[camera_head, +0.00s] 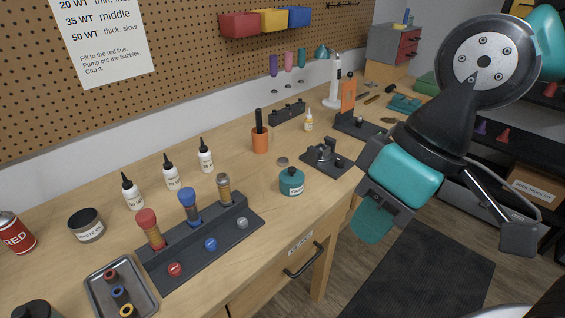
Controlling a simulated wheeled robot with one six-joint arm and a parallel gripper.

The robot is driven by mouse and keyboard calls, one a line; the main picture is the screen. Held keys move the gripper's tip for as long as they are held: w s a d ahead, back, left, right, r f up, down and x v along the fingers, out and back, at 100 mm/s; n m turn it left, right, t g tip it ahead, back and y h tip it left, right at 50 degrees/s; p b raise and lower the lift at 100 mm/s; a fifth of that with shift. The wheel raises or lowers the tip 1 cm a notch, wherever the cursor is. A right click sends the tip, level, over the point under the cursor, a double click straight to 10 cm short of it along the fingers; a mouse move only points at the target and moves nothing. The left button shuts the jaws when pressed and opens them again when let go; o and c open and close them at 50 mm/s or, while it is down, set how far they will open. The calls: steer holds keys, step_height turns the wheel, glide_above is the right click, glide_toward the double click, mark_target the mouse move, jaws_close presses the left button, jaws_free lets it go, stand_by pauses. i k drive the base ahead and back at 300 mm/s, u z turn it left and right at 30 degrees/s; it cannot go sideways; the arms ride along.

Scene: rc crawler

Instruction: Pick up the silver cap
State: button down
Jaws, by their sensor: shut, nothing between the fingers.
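The silver cap (242,223) is a small round grey disc on the front ledge of a dark rack (205,258), at its right end. A blue cap (210,244) and a red cap (175,269) sit to its left on the same ledge. My gripper (372,222), teal and dark grey, is shut and empty. It appears well to the right of the cap, past the bench's front edge.
A teal jar (291,182) stands right of the rack, with a dark fixture (327,157) beyond. White bottles (172,172) stand behind the rack. A tray of small parts (121,290) lies at lower left. The bench (270,229) has clear wood near the silver cap.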

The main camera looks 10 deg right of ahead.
mark_target(282, 161)
steer(key=z, duration=0.25)
steer(key=k, duration=0.9)
steer(key=z, duration=0.9)
steer(key=i, duration=1.1)
steer(key=u, duration=0.95)
steer(key=i, duration=0.75)
steer(key=u, duration=1.05)
steer(key=i, duration=0.3)
steer(key=u, duration=0.2)
